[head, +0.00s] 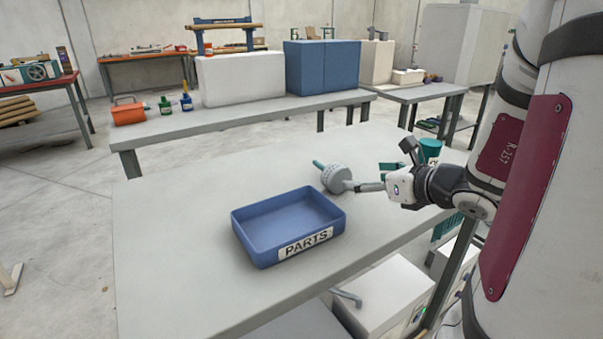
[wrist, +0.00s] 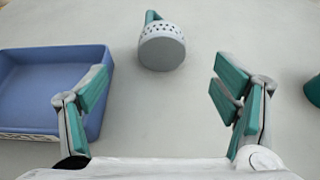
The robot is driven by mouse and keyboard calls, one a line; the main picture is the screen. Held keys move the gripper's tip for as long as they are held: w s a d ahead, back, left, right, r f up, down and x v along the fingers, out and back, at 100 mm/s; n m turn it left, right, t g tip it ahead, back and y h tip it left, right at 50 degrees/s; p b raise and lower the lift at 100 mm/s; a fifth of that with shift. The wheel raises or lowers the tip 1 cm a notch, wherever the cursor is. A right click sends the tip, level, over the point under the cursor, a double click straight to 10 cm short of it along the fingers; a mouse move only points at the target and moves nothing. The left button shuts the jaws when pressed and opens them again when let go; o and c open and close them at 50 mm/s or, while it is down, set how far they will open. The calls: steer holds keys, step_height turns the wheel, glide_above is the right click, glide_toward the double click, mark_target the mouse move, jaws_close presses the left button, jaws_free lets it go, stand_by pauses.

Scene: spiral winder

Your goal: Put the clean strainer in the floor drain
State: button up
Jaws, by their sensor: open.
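A grey perforated cup with a teal handle, which looks like the strainer (head: 336,178), lies on the near grey table behind the blue tray's right corner. In the wrist view the strainer (wrist: 161,50) is at the top middle, with its holes around the rim and its handle pointing away. Whether it is clean is too small to tell. My gripper (head: 368,179) is just to its right in the head view, low over the table. In the wrist view my gripper (wrist: 163,82) is open and empty, the strainer ahead of its fingertips. No floor drain shows in either view.
A blue tray (head: 249,248) labelled PARTS stands on the table (head: 165,230), left of my gripper. A teal cup (head: 431,147) stands close behind my wrist. A bench (head: 215,120) with an orange box and bottles stands behind. The table's left side is clear.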

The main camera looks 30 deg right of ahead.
mark_target(341, 176)
steer(key=b+x, duration=0.1)
steer(key=x, duration=0.7)
steer(key=shift+a+b, duration=0.1)
steer(key=shift+b, duration=0.3)
steer(key=b+x, duration=0.1)
steer(key=x, duration=0.4)
steer(key=shift+d, duration=0.25)
steer(key=shift+c, duration=0.2)
steer(key=c, duration=1.4)
steer(key=shift+r, duration=0.1)
step_height(341, 176, up, 10)
steer(key=p, duration=0.3)
steer(key=shift+p, duration=0.3)
steer(key=shift+s, duration=0.1)
